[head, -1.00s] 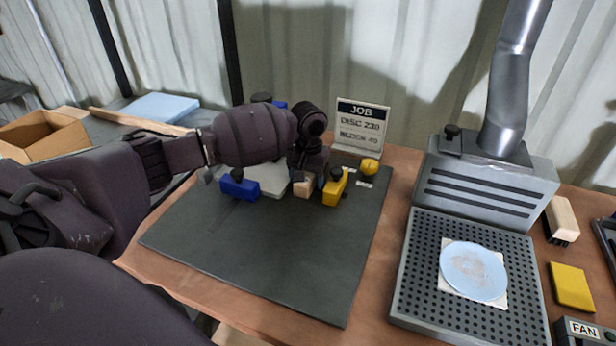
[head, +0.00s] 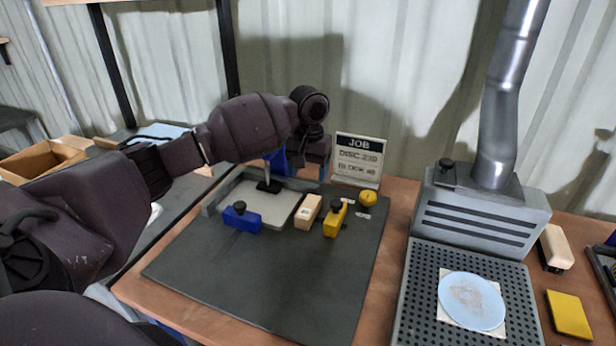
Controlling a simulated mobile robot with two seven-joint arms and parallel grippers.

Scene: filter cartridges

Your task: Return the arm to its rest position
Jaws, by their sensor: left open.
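My left arm reaches in from the left, and its dark gripper (head: 315,158) is raised behind the row of blocks, in front of the job sign. The fingertips are hard to make out; the gripper is open, with nothing seen in it. On the dark mat (head: 262,270) below stand a blue block with a black knob (head: 241,219), a tan block (head: 308,212) and a yellow block with a black knob (head: 335,221). A light grey plate (head: 284,208) lies behind the blue block. My right gripper is out of view.
The job sign (head: 358,160) and a round yellow knob (head: 368,198) are at the mat's back right. A grey extractor (head: 478,215) with a perforated bed (head: 420,300) holds a light blue disc (head: 471,301). A cardboard box (head: 40,160) is far left. The mat's front is clear.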

